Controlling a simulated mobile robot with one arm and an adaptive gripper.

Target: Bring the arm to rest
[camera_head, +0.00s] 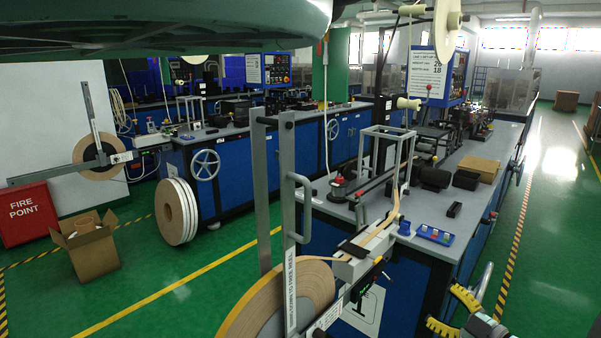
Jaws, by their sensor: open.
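My gripper (441,305) shows at the lower right of the head view. Its two yellow-padded fingers are spread apart, with nothing between them. It is in front of the near blue workbench (408,284), over the green floor, and appears clear of the bench. The rest of my arm is mostly cut off by the bottom edge of the picture. The large tape reel (290,300) hangs on a grey stand to the left of the gripper. Its tan tape runs up onto the bench.
A blue tray (434,235) with small coloured items lies near the bench's front edge. A cardboard box (90,250) and a red fire point box (27,214) stand at the far left. Green floor (553,230) is open along the right.

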